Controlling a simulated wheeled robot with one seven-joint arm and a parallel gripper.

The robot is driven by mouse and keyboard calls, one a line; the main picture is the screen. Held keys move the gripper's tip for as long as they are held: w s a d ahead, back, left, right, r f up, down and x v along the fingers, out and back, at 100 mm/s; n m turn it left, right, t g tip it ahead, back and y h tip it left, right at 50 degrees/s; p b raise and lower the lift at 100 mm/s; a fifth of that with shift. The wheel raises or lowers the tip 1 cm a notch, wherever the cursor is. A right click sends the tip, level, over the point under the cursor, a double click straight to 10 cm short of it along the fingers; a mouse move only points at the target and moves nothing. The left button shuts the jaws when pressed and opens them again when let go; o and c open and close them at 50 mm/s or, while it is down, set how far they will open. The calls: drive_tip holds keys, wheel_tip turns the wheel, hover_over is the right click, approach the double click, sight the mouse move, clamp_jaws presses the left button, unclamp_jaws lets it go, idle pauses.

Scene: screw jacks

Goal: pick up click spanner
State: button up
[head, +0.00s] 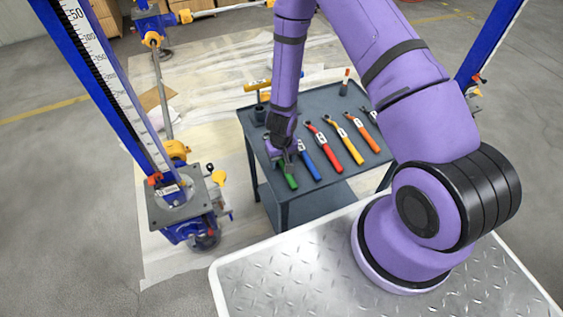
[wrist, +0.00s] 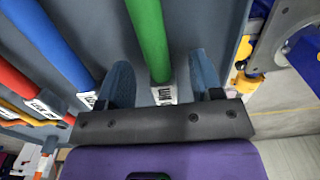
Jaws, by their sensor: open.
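A row of tools with coloured handles and small white labels lies on the grey table (head: 325,100). I cannot read the labels, so I cannot tell which tool is the click spanner. My gripper (head: 283,158) is low over the left end of the row, at the green-handled tool (head: 291,182). In the wrist view my gripper (wrist: 162,80) is open, with one finger on each side of the green handle (wrist: 150,38) near its label. Gaps show between handle and fingers. My gripper hides the far end of this tool in the head view.
To its right lie blue (head: 309,163), red (head: 326,150), yellow (head: 345,140) and orange (head: 366,132) handles; the blue one (wrist: 55,40) is close to a finger. A blue screw jack (head: 185,205) stands left of the table.

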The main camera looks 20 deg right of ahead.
drive_tip(key=shift+f, duration=0.2)
drive_tip(key=shift+c, duration=0.2)
clamp_jaws()
